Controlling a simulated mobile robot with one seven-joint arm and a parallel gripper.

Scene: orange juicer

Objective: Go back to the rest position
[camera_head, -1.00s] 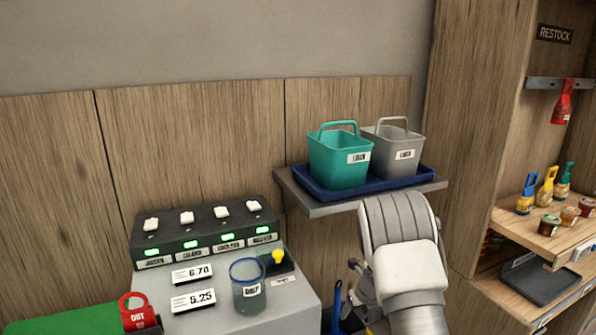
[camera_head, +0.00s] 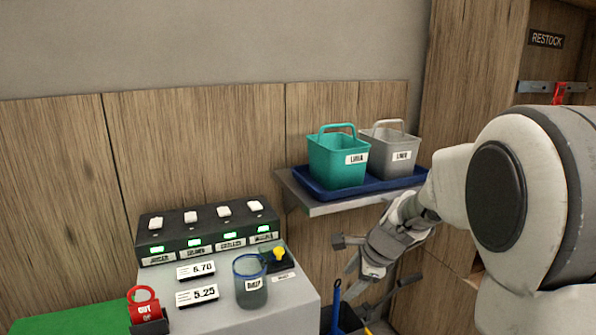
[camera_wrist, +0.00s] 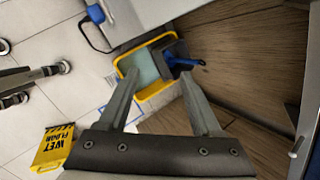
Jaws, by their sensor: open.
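My gripper (camera_wrist: 160,82) is open and empty in the wrist view, its two fingers apart above a yellow-rimmed bin on the floor. In the head view my gripper (camera_head: 375,265) hangs below the wall shelf (camera_head: 325,209), right of the grey counter. My arm reaches in from the right edge and hides part of the right-hand shelving.
The blue tray (camera_head: 310,193) on the shelf bears a teal basket (camera_head: 335,165) and a grey basket (camera_head: 385,162). A blue-rimmed cup (camera_head: 251,288) stands on the counter (camera_head: 300,290). The yellow bin (camera_wrist: 158,93) and a wet-floor sign (camera_wrist: 52,148) are on the floor.

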